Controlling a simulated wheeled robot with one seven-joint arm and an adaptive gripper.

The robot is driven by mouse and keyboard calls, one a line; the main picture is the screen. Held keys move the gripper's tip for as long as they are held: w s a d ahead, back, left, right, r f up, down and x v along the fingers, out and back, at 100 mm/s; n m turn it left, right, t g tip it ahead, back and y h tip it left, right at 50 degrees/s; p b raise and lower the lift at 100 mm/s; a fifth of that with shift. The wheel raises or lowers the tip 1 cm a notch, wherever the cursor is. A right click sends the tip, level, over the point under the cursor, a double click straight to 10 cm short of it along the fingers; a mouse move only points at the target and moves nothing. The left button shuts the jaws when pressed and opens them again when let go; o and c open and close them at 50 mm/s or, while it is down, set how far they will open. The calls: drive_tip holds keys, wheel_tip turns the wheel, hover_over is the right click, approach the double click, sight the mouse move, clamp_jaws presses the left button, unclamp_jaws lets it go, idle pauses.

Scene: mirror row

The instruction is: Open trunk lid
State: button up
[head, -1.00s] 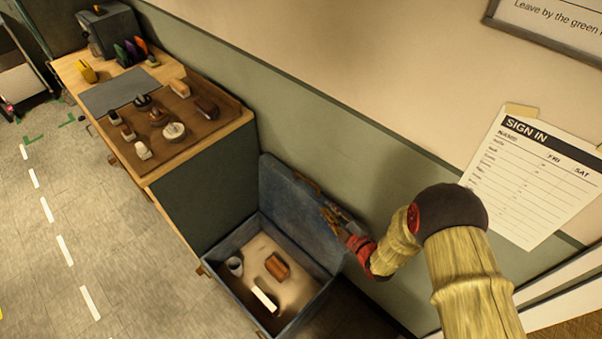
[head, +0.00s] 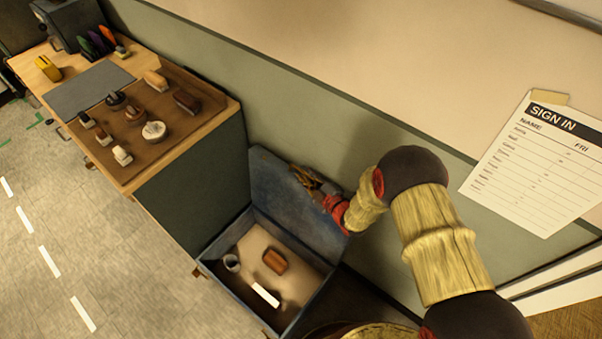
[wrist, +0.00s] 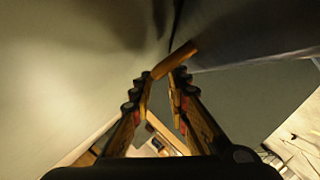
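The trunk (head: 222,290) is a blue box on the floor, beside the desk and against the wall. Its blue lid (head: 285,200) stands raised, leaning back towards the wall, so the inside shows. My gripper (head: 308,180) is at the lid's upper edge, partly hidden against it. In the wrist view my gripper (wrist: 162,80) has its two fingers apart, with a gap between them. An orange bar (wrist: 178,60), which looks like a handle on the lid, lies across the fingertips; I cannot see a firm grip on it.
The wall is close behind the lid. The floor (head: 110,260) at left is clear.

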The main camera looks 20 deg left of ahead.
drive_tip(key=shift+x, duration=1.1)
drive_tip(key=shift+c, duration=1.1)
clamp_jaws()
